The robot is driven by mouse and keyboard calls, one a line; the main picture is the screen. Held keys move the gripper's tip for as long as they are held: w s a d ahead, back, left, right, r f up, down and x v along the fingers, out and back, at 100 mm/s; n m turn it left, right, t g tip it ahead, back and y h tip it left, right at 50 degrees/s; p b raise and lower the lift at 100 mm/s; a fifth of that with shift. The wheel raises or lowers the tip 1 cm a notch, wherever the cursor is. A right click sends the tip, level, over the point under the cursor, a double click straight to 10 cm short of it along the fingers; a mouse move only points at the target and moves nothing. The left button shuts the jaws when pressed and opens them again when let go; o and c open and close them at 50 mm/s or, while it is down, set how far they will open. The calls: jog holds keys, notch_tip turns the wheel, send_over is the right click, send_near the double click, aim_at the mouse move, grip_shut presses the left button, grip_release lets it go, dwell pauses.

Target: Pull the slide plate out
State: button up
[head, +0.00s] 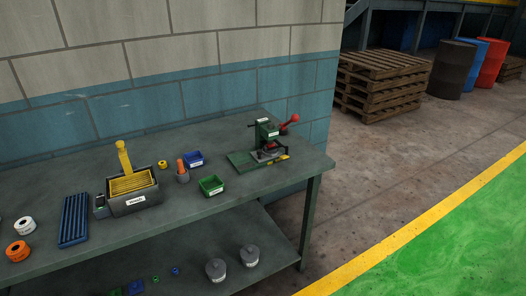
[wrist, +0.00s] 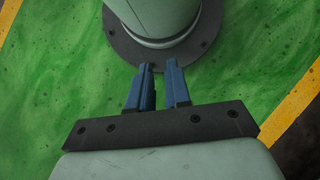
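In the head view, a small green press-like machine (head: 267,135) with a red-knobbed lever (head: 291,121) stands near the right end of the grey workbench. At its foot are a flat green plate (head: 243,161) and a yellow part (head: 284,157). I cannot tell for sure which part is the slide plate. My gripper (wrist: 161,70) shows only in the wrist view. Its two blue fingers are apart with nothing between them. It points down at the green floor and my own round base, away from the bench.
The workbench (head: 170,215) stands against a wall and holds a green bin (head: 211,186), a blue bin (head: 193,160), a black box of yellow parts (head: 132,190), a blue rack (head: 74,220) and tape rolls. Pallets (head: 380,85) and drums stand at the back right. The floor in front is clear.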

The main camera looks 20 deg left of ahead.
jog(key=o, duration=0.6)
jog(key=w+n, duration=0.1)
jog(key=w, duration=0.2)
jog(key=w+a+n, duration=0.1)
jog(key=w, duration=0.3)
jog(key=w+a+r+t, duration=0.1)
jog(key=w, duration=0.3)
jog(key=shift+w+r+n, duration=0.1)
jog(key=shift+n, duration=0.3)
jog(key=shift+c, duration=0.2)
jog(key=w+a+r+n+t, duration=0.1)
jog(key=w+a+r+n, duration=0.25)
jog(key=w+r, duration=0.45)
jog(key=w+a+r+n, duration=0.2)
jog(key=w+a+r, duration=0.2)
jog(key=w, duration=0.7)
jog(key=w+a+r+n+t, duration=0.1)
jog(key=w+a+r+n, duration=0.25)
jog(key=w+r, duration=0.45)
notch_tip(320, 180, up, 43)
jog(key=n+t, duration=0.4)
jog(key=n, duration=1.4)
send_over(260, 150)
notch_tip(260, 150, down, 14)
jog(key=shift+s+r, duration=0.1)
jog(key=shift+r, duration=0.15)
grip_shut()
